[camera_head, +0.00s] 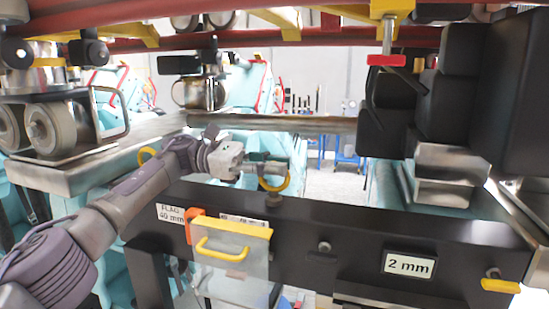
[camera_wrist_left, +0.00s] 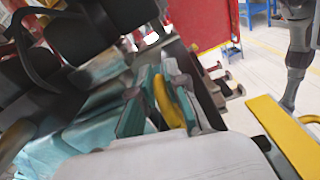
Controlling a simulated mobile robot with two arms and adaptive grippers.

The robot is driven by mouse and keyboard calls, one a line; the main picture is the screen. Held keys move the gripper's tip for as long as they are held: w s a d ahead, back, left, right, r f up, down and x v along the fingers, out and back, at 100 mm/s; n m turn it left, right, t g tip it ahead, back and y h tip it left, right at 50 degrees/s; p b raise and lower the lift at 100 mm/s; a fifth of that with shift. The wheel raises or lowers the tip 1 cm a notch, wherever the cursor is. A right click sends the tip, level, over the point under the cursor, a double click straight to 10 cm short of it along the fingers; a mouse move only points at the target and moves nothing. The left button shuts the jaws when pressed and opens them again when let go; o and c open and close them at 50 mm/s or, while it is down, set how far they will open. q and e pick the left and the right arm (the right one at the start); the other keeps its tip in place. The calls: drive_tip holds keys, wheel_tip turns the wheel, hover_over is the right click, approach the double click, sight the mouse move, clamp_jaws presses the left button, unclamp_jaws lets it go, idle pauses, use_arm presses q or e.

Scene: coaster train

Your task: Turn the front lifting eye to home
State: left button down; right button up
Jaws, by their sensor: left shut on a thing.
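The yellow lifting eye (camera_head: 275,184) stands at the back edge of the black beam in the head view. My left gripper (camera_head: 272,166) reaches it from the left and is shut on its upper part. In the left wrist view the yellow eye (camera_wrist_left: 168,100) shows tilted between the teal finger pads of my left gripper (camera_wrist_left: 160,105). Part of the ring is hidden by the fingers. A second yellow ring (camera_head: 147,154) shows farther left, partly behind my left arm. My right gripper is in neither view.
The black beam (camera_head: 450,235) crosses the front, with a "2 mm" plate (camera_head: 409,265) and a yellow-handled box (camera_head: 232,245). Dark blocks (camera_head: 385,115) stand at right. Wheels (camera_head: 52,128) hang at left. Red rails (camera_head: 290,38) run overhead.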

use_arm(q)
drive_tip(key=shift+r+m+g+p, duration=0.2)
drive_tip(key=shift+m+g+p, duration=0.15)
drive_tip(key=shift+g, duration=0.25)
drive_tip(key=shift+y, duration=0.3)
drive_tip(key=c, duration=1.2)
unclamp_jaws()
drive_tip(key=shift+d, duration=0.15)
drive_tip(key=shift+f, duration=0.1)
drive_tip(key=shift+f, duration=0.1)
